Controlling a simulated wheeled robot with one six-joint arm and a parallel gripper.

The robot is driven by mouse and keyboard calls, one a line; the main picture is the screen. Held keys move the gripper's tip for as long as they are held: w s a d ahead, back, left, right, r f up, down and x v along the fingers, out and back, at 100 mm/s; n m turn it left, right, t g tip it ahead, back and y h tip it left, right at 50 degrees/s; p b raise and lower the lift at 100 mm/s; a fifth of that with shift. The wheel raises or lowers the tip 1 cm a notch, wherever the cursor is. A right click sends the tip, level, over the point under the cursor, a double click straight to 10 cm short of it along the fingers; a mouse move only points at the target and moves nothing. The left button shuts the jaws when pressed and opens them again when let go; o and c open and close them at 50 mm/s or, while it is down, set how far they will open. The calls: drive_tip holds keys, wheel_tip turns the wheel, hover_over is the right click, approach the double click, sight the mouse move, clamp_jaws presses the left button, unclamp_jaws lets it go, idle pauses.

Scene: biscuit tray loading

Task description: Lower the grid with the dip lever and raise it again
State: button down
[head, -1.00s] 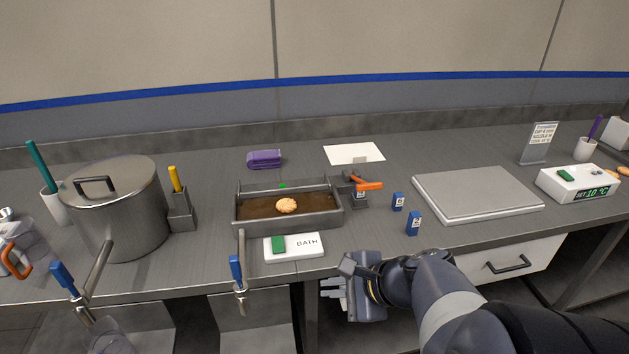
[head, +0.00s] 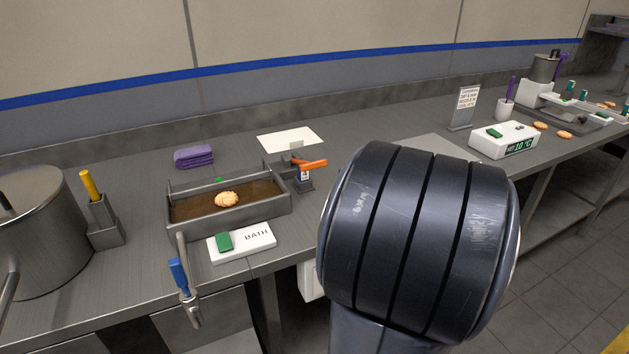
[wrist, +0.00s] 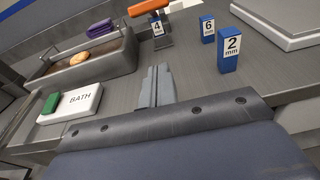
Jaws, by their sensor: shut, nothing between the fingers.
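The dip lever (head: 313,164) has an orange handle and stands at the right end of the bath (head: 281,208); its handle shows at the top of the wrist view (wrist: 148,7). One round biscuit (head: 227,199) lies in the brown bath, seemingly at the surface. The grid under it is hard to make out. My gripper (wrist: 158,70) is shut and empty in the wrist view, pointing toward the lever's base and apart from it. In the head view my arm hides the gripper.
A BATH panel with a green switch (head: 242,242) lies in front of the bath. Blue blocks marked 2 mm (wrist: 230,50) and 6 mm (wrist: 208,29) stand right of the lever. A pot (head: 38,245) stands left. A blue-handled tap (head: 180,277) projects at the counter's front.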

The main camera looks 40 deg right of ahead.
drive_tip(key=shift+w, duration=0.15)
drive_tip(key=x, duration=0.9)
drive_tip(key=shift+w+f, duration=0.15)
drive_tip(key=shift+w, duration=0.2)
drive_tip(key=r, duration=0.1)
drive_tip(key=w+r+p, duration=0.1)
drive_tip(key=shift+d+r, duration=0.2)
drive_tip(key=shift+r, duration=0.15)
drive_tip(key=shift+w+r, duration=0.3)
drive_tip(key=shift+r, duration=0.25)
drive_tip(key=shift+d, duration=0.1)
drive_tip(key=shift+p, duration=0.35)
